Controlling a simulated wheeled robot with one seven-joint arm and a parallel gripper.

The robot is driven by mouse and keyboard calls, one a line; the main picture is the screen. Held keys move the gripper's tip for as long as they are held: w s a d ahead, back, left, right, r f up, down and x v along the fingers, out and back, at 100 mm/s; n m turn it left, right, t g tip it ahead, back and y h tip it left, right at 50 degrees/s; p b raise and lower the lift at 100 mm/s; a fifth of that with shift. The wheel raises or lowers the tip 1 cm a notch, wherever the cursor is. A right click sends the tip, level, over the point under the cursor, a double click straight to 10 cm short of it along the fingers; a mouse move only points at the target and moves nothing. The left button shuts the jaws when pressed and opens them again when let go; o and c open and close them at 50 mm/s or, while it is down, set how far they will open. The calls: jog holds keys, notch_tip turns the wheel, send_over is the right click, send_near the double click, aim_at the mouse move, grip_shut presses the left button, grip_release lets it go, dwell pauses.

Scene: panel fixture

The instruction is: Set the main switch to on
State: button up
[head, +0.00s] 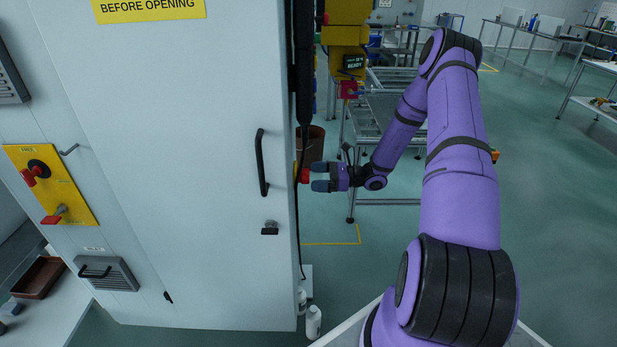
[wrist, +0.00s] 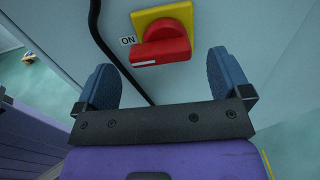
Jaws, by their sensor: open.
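The main switch is a red rotary handle (wrist: 162,50) on a yellow plate (wrist: 160,17) in the wrist view. It lies nearly level, with a white mark at its left end, just below and right of the ON label (wrist: 127,41). In the head view the red handle (head: 304,175) shows at the cabinet's right side. My gripper (head: 320,178) is beside it there. In the wrist view my gripper (wrist: 166,80) is open, its two blue-grey fingers spread below the handle, left and right of it, with nothing between them. Whether a finger touches it cannot be told.
The pale cabinet (head: 190,260) fills the left, with a black door handle (head: 262,162) and another yellow plate (head: 75,198) with red controls. A black cable (wrist: 105,40) runs left of the switch. Yellow boxes (head: 347,35) hang above; a metal frame table (head: 385,110) stands behind.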

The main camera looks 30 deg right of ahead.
jog(key=v, duration=0.7)
jog(key=shift+d, duration=0.1)
dwell(0.4)
